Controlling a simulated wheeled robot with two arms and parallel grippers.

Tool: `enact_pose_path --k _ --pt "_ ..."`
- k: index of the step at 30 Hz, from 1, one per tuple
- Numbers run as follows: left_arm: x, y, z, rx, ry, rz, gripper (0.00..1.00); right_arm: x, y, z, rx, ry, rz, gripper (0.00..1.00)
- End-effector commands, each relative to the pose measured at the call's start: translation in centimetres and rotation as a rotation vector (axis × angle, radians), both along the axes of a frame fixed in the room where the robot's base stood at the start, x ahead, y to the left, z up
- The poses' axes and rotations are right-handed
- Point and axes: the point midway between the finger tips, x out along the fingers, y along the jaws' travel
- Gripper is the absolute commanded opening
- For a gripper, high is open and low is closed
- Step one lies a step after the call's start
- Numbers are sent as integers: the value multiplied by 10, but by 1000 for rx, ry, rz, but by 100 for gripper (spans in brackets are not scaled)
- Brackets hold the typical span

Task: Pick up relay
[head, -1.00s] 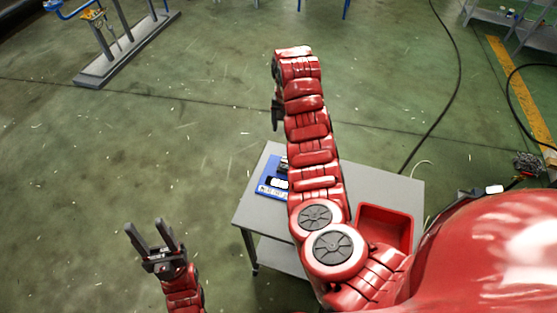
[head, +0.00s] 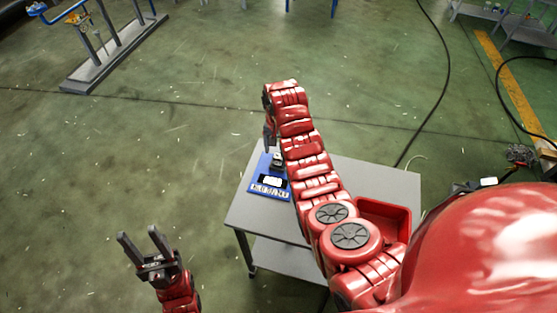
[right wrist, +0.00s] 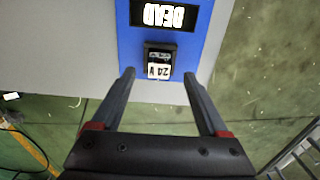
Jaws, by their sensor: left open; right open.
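The relay (right wrist: 160,58) is a small dark block with a white label reading "24 V". It sits on a blue board (right wrist: 205,20) on the grey table, and in the head view it shows as a dark block (head: 277,160) on the board. My right gripper (right wrist: 158,80) is open, its two fingertips just short of the relay's near end, one to each side. In the head view the right gripper (head: 268,138) is partly hidden by my arm, beside the board. My left gripper (head: 139,240) is open and empty, off the table to the left.
The grey table (head: 250,212) has a red bin (head: 385,213) on its right part. The board carries a "DEAD" label (right wrist: 165,14). Black cables (head: 440,100) lie on the green floor.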

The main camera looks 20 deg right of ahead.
Motion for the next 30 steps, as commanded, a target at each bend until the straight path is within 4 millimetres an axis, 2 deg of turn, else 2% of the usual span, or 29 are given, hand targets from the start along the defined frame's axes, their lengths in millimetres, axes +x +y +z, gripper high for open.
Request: enact_pose_path --k 3,7,12,24,25,30 --pt "0 0 13 0 -1 0 50 -2 -1 -9 1 8 -1 78" --pt "0 0 21 0 0 0 50 -1 -2 -22 1 7 0 78" --pt "0 0 22 0 0 0 50 0 -3 -39 0 2 -1 78" --pt "0 0 23 0 -1 0 50 0 -2 -47 -1 1 1 78" --pt "0 0 23 0 0 0 50 0 -2 -47 -1 1 1 76" --pt "0 0 23 0 0 0 50 0 -2 -47 -1 1 1 45"
